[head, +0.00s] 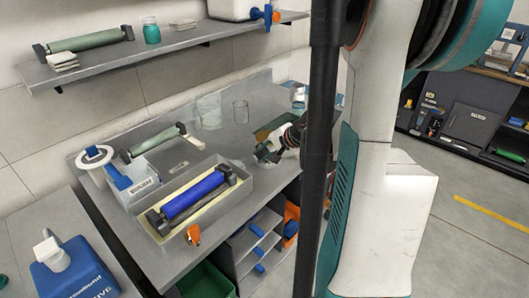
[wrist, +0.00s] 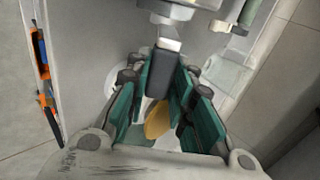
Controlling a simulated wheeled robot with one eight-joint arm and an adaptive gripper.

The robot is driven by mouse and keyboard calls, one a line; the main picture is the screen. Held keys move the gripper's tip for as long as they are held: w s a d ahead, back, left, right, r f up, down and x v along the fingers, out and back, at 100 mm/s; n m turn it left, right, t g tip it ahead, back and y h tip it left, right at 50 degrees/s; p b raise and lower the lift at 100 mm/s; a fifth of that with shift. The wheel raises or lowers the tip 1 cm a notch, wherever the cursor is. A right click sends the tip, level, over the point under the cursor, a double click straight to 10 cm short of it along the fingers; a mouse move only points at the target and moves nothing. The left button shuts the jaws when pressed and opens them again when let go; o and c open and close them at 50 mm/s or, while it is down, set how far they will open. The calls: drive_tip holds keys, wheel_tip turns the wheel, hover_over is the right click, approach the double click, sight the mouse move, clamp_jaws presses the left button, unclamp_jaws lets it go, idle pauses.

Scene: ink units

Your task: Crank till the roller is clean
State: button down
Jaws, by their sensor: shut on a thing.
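The blue roller (head: 194,194) lies along a grey tray (head: 245,200) with a pale yellow inside, on the bench at centre left in the head view. An orange knob (head: 193,235), which looks like the crank grip, shows at the tray's near side. My gripper (head: 266,152) is low over the bench to the right of the tray, apart from the knob. In the wrist view my gripper (wrist: 164,88) has its teal fingers closed around a dark block with a pale end (wrist: 168,50). A tan piece (wrist: 157,120) shows deeper between the fingers; what it belongs to is unclear.
A green roller (head: 155,140) and a white box with a blue lever (head: 138,183) stand behind the tray. A wall shelf (head: 150,52) hangs above. Cubbies (head: 258,240) are below.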

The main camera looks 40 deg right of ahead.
drive_tip(key=shift+w+r, duration=0.1)
drive_tip(key=shift+r, duration=0.05)
drive_tip(key=shift+w+a+r+g+p, duration=0.1)
drive_tip(key=shift+w+r+g+p, duration=0.4)
drive_tip(key=shift+g+p, duration=0.35)
drive_tip(key=shift+w+r+g+p, duration=0.45)
drive_tip(key=shift+w+g+p, duration=0.2)
drive_tip(key=shift+p, duration=0.3)
drive_tip(key=w+a+f+g+p, duration=0.1)
drive_tip(key=w+g+p, duration=0.1)
drive_tip(key=w+g, duration=0.4)
drive_tip(key=shift+w+f+h+p, duration=0.2)
drive_tip(key=shift+w+h+p, duration=0.15)
drive_tip(key=shift+w, duration=2.35)
